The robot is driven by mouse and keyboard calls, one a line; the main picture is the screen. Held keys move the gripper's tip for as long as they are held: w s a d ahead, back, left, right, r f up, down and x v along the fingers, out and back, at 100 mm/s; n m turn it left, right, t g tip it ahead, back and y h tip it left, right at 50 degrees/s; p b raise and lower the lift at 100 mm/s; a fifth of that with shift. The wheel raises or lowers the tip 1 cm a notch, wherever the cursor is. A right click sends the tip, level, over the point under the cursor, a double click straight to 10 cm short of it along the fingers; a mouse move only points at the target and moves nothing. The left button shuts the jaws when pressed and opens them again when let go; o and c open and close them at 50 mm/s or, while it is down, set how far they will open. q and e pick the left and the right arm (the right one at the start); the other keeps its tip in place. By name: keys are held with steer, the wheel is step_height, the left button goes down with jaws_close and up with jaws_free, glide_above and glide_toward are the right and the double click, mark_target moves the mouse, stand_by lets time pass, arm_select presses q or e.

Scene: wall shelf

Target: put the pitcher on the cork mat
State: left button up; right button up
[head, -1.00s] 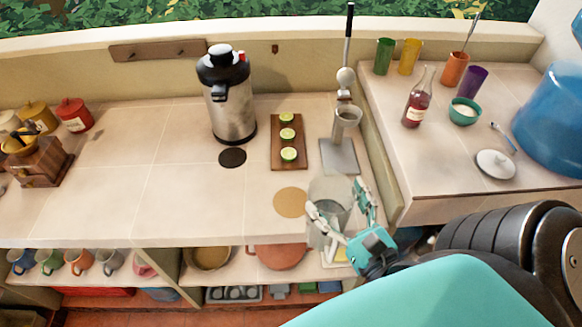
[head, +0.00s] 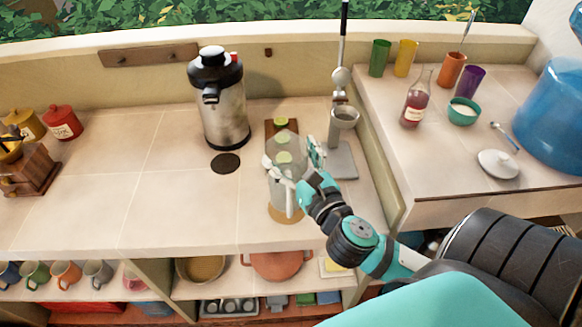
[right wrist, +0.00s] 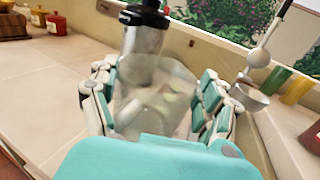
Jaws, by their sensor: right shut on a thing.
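The clear glass pitcher (head: 284,180) is upright in my right gripper (head: 292,172), whose fingers close around it from both sides. The round tan cork mat (head: 286,216) is on the counter right below the pitcher, and its front part shows past the pitcher's base. I cannot tell whether the base touches the mat. In the right wrist view the pitcher (right wrist: 155,105) is between the fingers of the right gripper (right wrist: 160,98). My left gripper is not in view.
A wooden board (head: 282,127) with lime halves lies behind the pitcher, partly seen through it. A steel dispenser (head: 224,110) stands behind left, with a dark round mat (head: 226,163) before it. A citrus press (head: 342,155) stands close behind right.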

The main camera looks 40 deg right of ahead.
mark_target(296, 176)
steer(key=shift+w+f, duration=0.1)
steer(key=shift+f, duration=0.05)
step_height(296, 176, down, 3)
steer(key=shift+b, duration=0.3)
steer(key=shift+f, duration=0.1)
steer(key=shift+f, duration=0.15)
steer(key=o, duration=1.6)
